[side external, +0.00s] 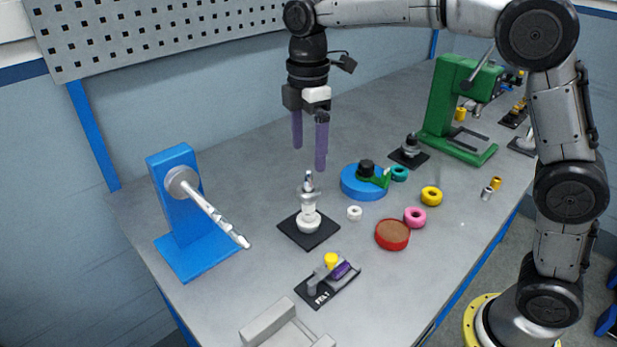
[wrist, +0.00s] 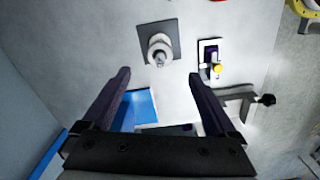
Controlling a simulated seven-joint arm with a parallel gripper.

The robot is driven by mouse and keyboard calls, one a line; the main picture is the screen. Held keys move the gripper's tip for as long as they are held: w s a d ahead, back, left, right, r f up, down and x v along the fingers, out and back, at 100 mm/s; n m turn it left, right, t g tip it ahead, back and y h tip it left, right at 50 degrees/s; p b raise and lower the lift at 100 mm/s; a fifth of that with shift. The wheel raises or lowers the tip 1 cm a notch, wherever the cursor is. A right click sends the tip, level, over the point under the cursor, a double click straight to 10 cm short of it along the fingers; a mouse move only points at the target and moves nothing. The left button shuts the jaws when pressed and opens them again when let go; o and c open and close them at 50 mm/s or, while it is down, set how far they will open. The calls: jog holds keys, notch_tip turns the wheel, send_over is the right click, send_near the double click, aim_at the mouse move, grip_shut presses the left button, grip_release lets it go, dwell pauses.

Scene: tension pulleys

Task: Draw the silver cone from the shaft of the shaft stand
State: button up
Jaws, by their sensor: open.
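The shaft stand has a black square base (side external: 291,233) and an upright shaft on the near middle of the table. A white piece (side external: 308,220) sits low on it, with the silver cone (side external: 310,201) above and the shaft's tip (side external: 308,180) showing on top. In the wrist view the stand's dark base (wrist: 172,27) is at the top middle, with the silver cone (wrist: 159,51) seen from above. My gripper (side external: 309,157) is open and empty, above the shaft tip and apart from it. Its purple fingers also show in the wrist view (wrist: 159,75).
A blue stand (side external: 180,215) with a long silver shaft is at the left. A small black fixture (side external: 318,296) with a yellow knob is in front. A blue disc (side external: 352,187), a white ring (side external: 354,213), a red dish (side external: 392,236) and a green press (side external: 440,110) are to the right.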

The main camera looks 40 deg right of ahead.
aim_at(309, 185)
notch_tip(309, 185, down, 10)
jog(key=shift+r, duration=0.25)
jog(key=shift+c, duration=0.3)
jog(key=shift+r, duration=0.1)
grip_shut()
